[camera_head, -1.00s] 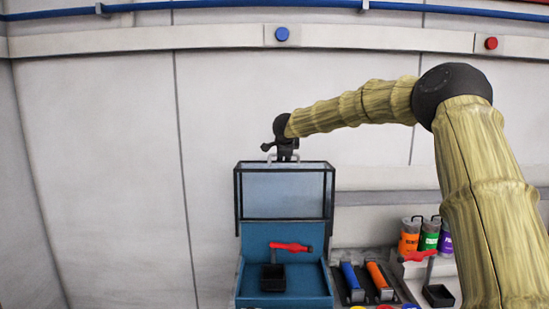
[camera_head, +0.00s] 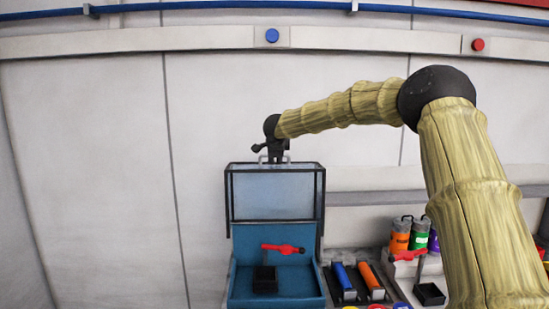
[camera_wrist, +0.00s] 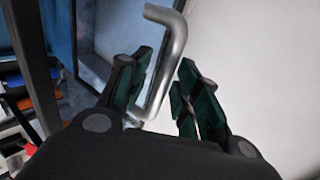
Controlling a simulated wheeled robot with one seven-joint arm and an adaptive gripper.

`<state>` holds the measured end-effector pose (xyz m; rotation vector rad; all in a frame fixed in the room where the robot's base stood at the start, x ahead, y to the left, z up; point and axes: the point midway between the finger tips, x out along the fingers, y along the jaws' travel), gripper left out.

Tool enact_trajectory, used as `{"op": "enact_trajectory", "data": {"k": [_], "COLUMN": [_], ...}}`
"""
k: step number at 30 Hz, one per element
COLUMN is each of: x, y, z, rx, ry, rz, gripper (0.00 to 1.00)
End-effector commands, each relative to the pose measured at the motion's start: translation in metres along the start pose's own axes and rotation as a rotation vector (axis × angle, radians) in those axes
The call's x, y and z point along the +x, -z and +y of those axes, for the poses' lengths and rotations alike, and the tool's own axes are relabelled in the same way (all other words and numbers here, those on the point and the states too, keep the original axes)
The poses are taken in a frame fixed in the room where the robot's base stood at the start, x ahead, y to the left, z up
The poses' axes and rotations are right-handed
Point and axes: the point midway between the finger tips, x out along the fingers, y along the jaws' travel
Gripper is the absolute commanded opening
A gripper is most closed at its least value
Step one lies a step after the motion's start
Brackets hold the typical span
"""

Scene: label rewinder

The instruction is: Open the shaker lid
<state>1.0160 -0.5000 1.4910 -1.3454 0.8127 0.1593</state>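The shaker is a blue box (camera_head: 240,292) with a clear, dark-framed lid (camera_head: 275,193). The lid stands raised above the box front, and the blue interior shows below it. A metal handle (camera_wrist: 172,58) sits at the lid's top edge. My gripper (camera_head: 275,158) is at this handle, above the lid. In the wrist view, the handle bar passes between the two green-padded fingers of my gripper (camera_wrist: 167,95). A gap shows between the bar and the right finger, so the fingers are open around it. Contact with the left finger cannot be told.
Inside the box are a red lever (camera_head: 283,248) and a small black cup (camera_head: 265,280). To the right are blue (camera_head: 343,275) and orange (camera_head: 369,275) handles, orange (camera_head: 400,238) and green (camera_head: 420,238) canisters, and another red lever (camera_head: 408,255). A wall stands behind.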

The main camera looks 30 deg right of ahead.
Motion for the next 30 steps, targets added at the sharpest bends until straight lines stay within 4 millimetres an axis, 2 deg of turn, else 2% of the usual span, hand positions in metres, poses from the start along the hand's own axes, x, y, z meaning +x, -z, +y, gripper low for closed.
{"op": "enact_trajectory", "data": {"k": [4,8,24,30], "x": [-0.003,-0.015,-0.097,-0.115], "y": [-0.001,-0.001,0.0,0.001], "z": [0.001,0.0,-0.001,0.0], "rx": [0.0,0.001,0.0,0.0], "ry": [-0.001,-0.001,0.001,0.0], "rz": [-0.001,-0.001,-0.002,-0.001], "gripper": [0.34,0.34,0.34,0.34]}}
